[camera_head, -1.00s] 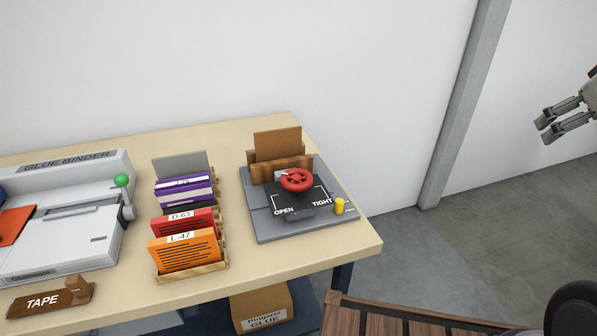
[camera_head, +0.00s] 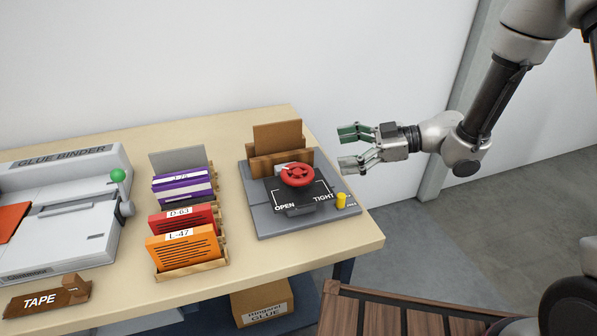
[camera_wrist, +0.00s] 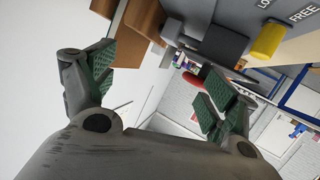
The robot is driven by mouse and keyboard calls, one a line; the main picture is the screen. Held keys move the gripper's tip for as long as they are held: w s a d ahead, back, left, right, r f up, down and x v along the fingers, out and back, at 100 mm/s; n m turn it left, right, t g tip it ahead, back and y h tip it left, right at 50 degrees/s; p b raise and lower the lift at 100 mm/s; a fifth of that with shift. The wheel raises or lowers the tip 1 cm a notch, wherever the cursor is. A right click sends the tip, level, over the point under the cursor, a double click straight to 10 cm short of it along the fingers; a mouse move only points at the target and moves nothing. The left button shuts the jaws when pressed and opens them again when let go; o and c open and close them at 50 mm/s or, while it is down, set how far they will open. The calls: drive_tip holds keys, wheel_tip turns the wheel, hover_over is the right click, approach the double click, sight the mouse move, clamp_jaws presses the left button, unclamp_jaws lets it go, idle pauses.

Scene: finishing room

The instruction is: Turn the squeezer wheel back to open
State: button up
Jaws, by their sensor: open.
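The red squeezer wheel (camera_head: 297,175) sits on the dark plate of the squeezer (camera_head: 262,222), between the labels OPEN and TIGHT. A brown board (camera_head: 278,135) stands upright behind the wheel between wooden jaws. A yellow peg (camera_head: 341,200) stands at the squeezer's front right corner. My gripper (camera_head: 345,149) is open and empty, to the right of the squeezer and apart from it, with its fingers pointing left. In the wrist view the fingers (camera_wrist: 160,90) are spread wide, and part of the red wheel (camera_wrist: 193,80) shows near the right finger. The yellow peg (camera_wrist: 267,40) shows there beside the label FREE.
A rack (camera_head: 190,268) with orange, red and purple books stands left of the squeezer. The glue binder (camera_head: 60,210) with a green-knobbed lever and a TAPE block (camera_head: 45,298) are further left. A wooden slatted surface (camera_head: 400,315) is at the lower right.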

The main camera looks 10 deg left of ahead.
sight(298, 171)
drive_tip(key=s+g, duration=0.1)
drive_tip(key=s, duration=0.1)
drive_tip(key=s+a+g+y, duration=0.1)
drive_tip(key=s+g, duration=0.1)
drive_tip(key=s+a+f+n+g, duration=0.1)
drive_tip(key=s, duration=0.2)
drive_tip(key=shift+s+g+y, duration=0.1)
drive_tip(key=shift+g+y, duration=0.3)
drive_tip(key=shift+s+a, duration=0.25)
drive_tip(key=x, duration=0.7)
drive_tip(key=shift+a+r, duration=0.15)
drive_tip(key=shift+c, duration=0.2)
drive_tip(key=c, duration=1)
